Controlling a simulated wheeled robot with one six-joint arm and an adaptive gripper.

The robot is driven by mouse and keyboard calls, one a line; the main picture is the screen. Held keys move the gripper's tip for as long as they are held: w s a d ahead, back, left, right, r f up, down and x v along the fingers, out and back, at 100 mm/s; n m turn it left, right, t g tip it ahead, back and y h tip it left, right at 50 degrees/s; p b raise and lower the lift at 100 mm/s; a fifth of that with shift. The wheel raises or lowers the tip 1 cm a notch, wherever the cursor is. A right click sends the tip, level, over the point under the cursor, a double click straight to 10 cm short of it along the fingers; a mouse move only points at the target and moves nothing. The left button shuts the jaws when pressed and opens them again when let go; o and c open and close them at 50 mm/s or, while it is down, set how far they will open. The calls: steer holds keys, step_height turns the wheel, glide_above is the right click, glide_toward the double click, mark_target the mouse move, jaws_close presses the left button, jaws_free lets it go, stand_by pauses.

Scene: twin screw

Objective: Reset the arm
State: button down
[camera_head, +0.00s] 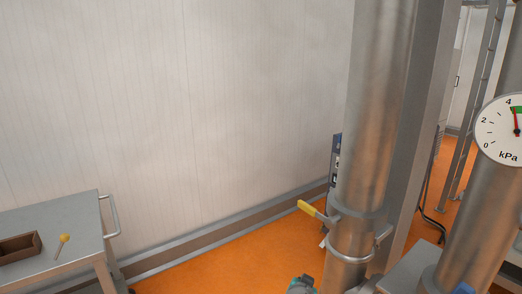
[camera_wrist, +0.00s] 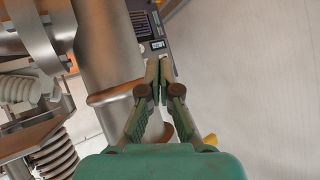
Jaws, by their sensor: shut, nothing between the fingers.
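My gripper (camera_wrist: 159,70) shows in the wrist view with its green linkage fingers brought together at the tips. It is shut and nothing is between the fingers. The fingertips appear in front of a large metal pipe (camera_wrist: 105,60) and a dark device with a small display. In the head view only a small teal and grey piece of my arm shows at the bottom edge, and the fingers are not visible there.
A vertical steel pipe (camera_head: 375,110) has a yellow valve handle (camera_head: 312,211). A pressure gauge (camera_head: 502,130) sits at the right. A metal cart (camera_head: 85,225) at the left holds a brown tray (camera_head: 33,240) and a yellow-tipped item (camera_head: 62,240). Open orange floor (camera_head: 235,258) lies between.

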steer(key=s+d+f+n+y, duration=0.1)
steer(key=s+f+n, duration=0.1)
steer(key=s+f, duration=0.5)
steer(key=s+d+f+n+t+y, duration=0.1)
steer(key=s+d+f, duration=0.15)
steer(key=s, duration=0.95)
steer(key=s+d+f+n+y, duration=0.1)
steer(key=s+f+n, duration=0.1)
steer(key=s+f, duration=0.5)
steer(key=s+r+t, duration=0.1)
steer(key=s+r, duration=0.4)
steer(key=s, duration=0.5)
steer(key=s+d+r+n, duration=0.1)
steer(key=s+r, duration=0.4)
steer(key=s, duration=0.5)
steer(key=s+r+t, duration=0.1)
steer(key=s+r, duration=0.5)
steer(key=s, duration=0.4)
steer(key=shift+s+d+n+t, duration=0.2)
steer(key=shift+n+t, duration=0.1)
steer(key=shift+n, duration=0.1)
